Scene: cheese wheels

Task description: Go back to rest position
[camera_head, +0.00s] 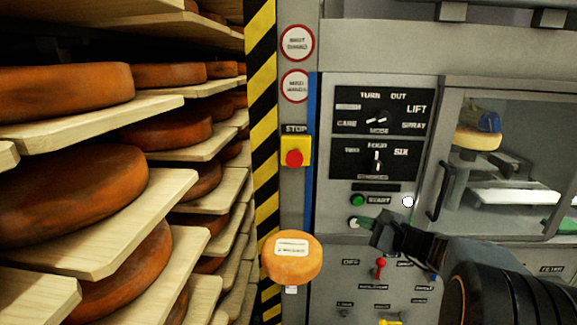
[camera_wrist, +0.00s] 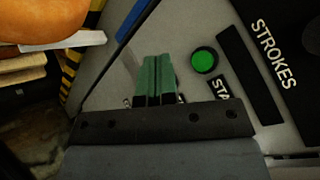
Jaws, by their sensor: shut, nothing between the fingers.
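My gripper (camera_head: 360,223) is in front of the grey machine panel, just below the green START button (camera_head: 358,200). In the wrist view my gripper's green fingers (camera_wrist: 157,75) lie side by side, shut with nothing between them. The green button (camera_wrist: 204,60) shows just right of the fingertips in that view. I cannot tell whether the fingertips touch the panel. My arm reaches in from the lower right of the head view.
An orange cheese wheel with a white label (camera_head: 291,257) is left of my gripper. Shelves of cheese wheels (camera_head: 65,93) fill the left side. A red stop button (camera_head: 294,157), a red switch (camera_head: 380,267) and a door handle (camera_head: 440,190) are close by.

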